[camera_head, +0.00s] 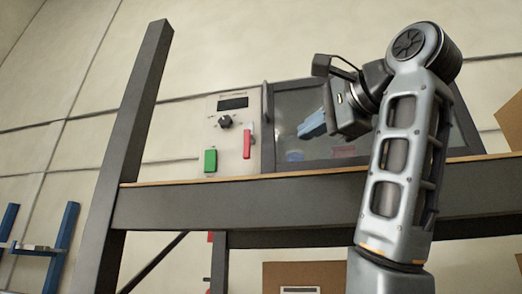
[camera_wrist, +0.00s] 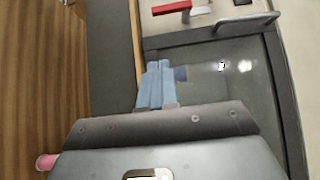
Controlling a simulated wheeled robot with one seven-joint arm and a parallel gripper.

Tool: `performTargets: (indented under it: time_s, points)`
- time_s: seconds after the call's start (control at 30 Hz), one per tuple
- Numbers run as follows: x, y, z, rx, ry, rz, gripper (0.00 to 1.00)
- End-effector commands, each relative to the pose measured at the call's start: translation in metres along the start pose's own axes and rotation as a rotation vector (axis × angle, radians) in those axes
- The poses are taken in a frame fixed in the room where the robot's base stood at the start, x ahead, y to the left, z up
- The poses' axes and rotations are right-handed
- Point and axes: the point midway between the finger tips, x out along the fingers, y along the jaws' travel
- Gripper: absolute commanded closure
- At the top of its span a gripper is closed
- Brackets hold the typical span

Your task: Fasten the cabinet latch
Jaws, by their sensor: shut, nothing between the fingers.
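The cabinet (camera_head: 285,105) has a dark-framed glass door that looks closed against a pale side panel (camera_head: 212,104). A red latch lever (camera_head: 247,145) hangs down on this panel, left of the door edge. It also shows at the top of the wrist view (camera_wrist: 172,7). A dark bar handle (camera_head: 266,112) runs along the door's left edge and shows in the wrist view (camera_wrist: 245,23). My gripper (camera_head: 303,130) is in front of the glass, right of the latch and apart from it. Its blue fingers (camera_wrist: 155,82) are shut with nothing between them.
The cabinet stands on a dark bench (camera_head: 240,205) with a thin wooden top. A dark post (camera_head: 138,110) rises at left. The panel also carries a black knob (camera_head: 225,122), a display and a green block (camera_head: 210,160). A pink object (camera_wrist: 47,162) lies low in the wrist view.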

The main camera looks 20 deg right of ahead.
Motion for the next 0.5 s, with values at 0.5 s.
performTargets:
  time_s: [0.5]
  points:
    - [0.08, -0.001, 0.0, 0.0, 0.0, 0.006, 1.0]
